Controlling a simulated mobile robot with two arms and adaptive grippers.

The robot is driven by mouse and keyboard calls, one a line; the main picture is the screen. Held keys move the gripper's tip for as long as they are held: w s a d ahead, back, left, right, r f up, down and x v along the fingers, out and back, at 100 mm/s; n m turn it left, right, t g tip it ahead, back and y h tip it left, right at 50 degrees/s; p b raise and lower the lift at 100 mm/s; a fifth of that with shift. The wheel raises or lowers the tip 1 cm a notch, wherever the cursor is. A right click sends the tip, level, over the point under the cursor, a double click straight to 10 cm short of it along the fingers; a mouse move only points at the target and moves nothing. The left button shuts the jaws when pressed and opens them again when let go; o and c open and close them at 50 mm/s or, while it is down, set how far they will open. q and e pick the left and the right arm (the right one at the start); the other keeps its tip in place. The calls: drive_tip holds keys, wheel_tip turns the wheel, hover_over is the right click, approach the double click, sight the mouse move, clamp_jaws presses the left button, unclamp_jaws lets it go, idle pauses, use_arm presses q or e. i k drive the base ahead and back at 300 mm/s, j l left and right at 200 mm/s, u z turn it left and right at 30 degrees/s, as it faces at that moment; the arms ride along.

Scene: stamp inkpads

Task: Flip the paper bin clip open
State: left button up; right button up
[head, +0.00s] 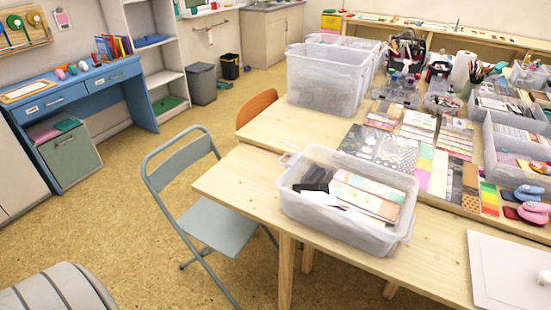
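A translucent plastic bin (330,222) stands on the near wooden table, without a lid on it. It holds patterned paper packs (368,194) and some black and white items. A small pale clip or handle (288,158) juts out at the bin's back left corner. It is too small to tell its exact position. The bin's far right side is partly hidden. Neither of my grippers shows in the head view.
A folding chair (208,233) stands left of the table. Paper sheets (378,150), staplers (533,212) and more bins (327,82) crowd the back and right. A white board (510,268) lies at the right front. The table (237,180) is bare left of the bin.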

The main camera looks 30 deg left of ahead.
sight(297, 156)
drive_tip(key=j+z, duration=0.1)
drive_tip(key=j, duration=0.55)
drive_tip(key=k+j+z, duration=0.1)
drive_tip(key=j, duration=0.5)
drive_tip(key=k+j, duration=0.1)
drive_tip(key=j, duration=0.55)
drive_tip(key=j+z, duration=0.15)
drive_tip(key=j, duration=0.45)
drive_tip(key=k, duration=0.05)
